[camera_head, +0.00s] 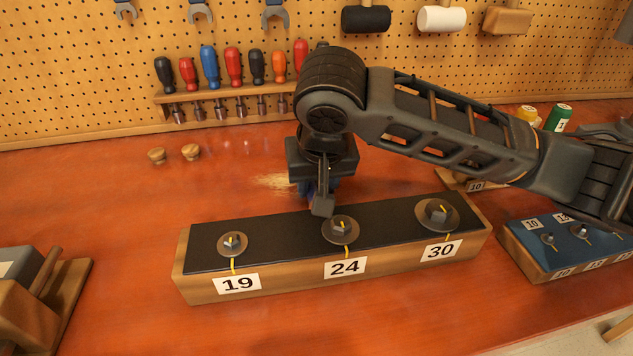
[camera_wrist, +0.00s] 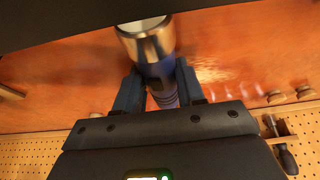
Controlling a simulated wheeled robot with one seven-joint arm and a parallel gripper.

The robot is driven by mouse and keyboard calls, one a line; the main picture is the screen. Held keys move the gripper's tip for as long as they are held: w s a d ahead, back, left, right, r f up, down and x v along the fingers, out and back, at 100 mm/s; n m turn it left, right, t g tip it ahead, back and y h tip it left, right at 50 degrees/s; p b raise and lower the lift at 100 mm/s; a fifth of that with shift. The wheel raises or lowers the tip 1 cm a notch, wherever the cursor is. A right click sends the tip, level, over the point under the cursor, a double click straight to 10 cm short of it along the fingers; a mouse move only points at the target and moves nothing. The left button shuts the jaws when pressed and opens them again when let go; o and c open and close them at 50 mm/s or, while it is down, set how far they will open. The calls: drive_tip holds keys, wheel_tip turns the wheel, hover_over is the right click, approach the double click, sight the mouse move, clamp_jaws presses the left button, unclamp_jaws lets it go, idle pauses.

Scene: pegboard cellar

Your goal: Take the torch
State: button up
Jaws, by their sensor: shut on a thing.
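The torch (camera_wrist: 150,48) has a silver head and a dark blue body. In the wrist view it lies between the two fingers of my gripper (camera_wrist: 160,86), with its head toward the top of the picture. My gripper is shut on its body. In the head view my gripper (camera_head: 318,190) points down just behind the long wooden block, and only a bit of blue shows by the fingers. The torch is otherwise hidden there, and I cannot tell whether it touches the bench.
The long block (camera_head: 181,268) with bolts marked 19, 24 and 30 stands right in front of my gripper. A blue-topped block (camera_head: 519,248) is at the right. A screwdriver rack (camera_head: 230,92) hangs behind. Two wooden knobs (camera_head: 190,152) lie back left.

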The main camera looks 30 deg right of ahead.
drive_tip(key=shift+r+p, duration=0.4)
drive_tip(key=shift+r, duration=0.2)
drive_tip(key=r+p, duration=0.3)
drive_tip(key=shift+d+r, duration=0.15)
drive_tip(key=shift+d, duration=0.25)
drive_tip(key=s+d+r+p, duration=0.1)
drive_tip(key=d+r+p, duration=0.2)
drive_tip(key=d+r, duration=0.3)
drive_tip(key=d, duration=0.4)
drive_tip(key=shift+s+d, duration=0.3)
drive_tip(key=shift+d, duration=0.1)
drive_tip(key=o, duration=0.5)
clamp_jaws()
